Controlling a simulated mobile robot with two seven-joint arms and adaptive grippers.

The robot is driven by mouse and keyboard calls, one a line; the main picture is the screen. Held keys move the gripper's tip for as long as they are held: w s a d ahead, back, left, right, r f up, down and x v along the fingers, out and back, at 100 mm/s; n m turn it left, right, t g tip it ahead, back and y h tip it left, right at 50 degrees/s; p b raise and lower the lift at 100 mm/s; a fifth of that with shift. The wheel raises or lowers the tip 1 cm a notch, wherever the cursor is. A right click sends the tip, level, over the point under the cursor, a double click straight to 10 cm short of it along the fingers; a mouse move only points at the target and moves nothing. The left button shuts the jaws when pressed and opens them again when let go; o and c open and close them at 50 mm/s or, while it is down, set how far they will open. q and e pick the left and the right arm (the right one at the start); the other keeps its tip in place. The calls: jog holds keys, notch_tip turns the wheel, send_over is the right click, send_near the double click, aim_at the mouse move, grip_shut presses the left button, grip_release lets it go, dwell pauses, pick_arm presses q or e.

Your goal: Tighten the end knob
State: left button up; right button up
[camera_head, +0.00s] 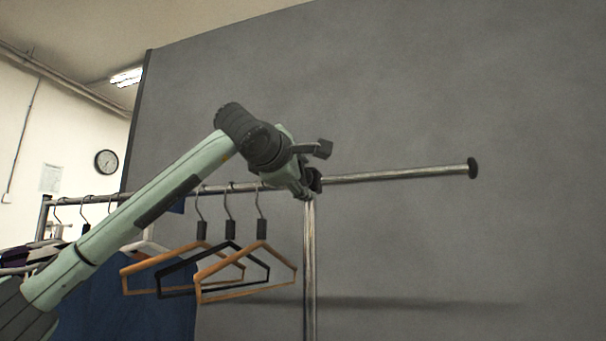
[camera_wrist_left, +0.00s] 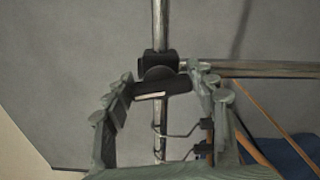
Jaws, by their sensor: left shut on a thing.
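A black knob (camera_wrist_left: 162,90) with a pale line on its face sits on a black clamp block (camera_wrist_left: 157,63) where the metal tubes of the clothes rack meet. My left gripper (camera_wrist_left: 165,82) is shut on this knob, with a finger on either side of it. In the head view my left gripper (camera_head: 308,181) is at the top of the rack's upright post (camera_head: 309,260) and hides most of the joint and the knob. A round black cap (camera_head: 472,168) closes the right end of the rail (camera_head: 400,174). My right gripper is not in view.
Several hangers, including a front wooden one (camera_head: 246,274), hang from the rail left of the post, below my left arm. Blue cloth (camera_head: 165,300) hangs behind them. A grey wall (camera_head: 430,90) stands behind the rack. The space right of the post is clear.

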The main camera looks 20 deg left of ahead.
pick_arm(q)
jog(key=shift+m, duration=1.1)
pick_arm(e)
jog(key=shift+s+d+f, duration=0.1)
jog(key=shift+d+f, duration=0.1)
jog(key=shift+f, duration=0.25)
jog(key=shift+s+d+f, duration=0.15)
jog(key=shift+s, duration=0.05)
pick_arm(q)
jog(key=o, duration=1.2)
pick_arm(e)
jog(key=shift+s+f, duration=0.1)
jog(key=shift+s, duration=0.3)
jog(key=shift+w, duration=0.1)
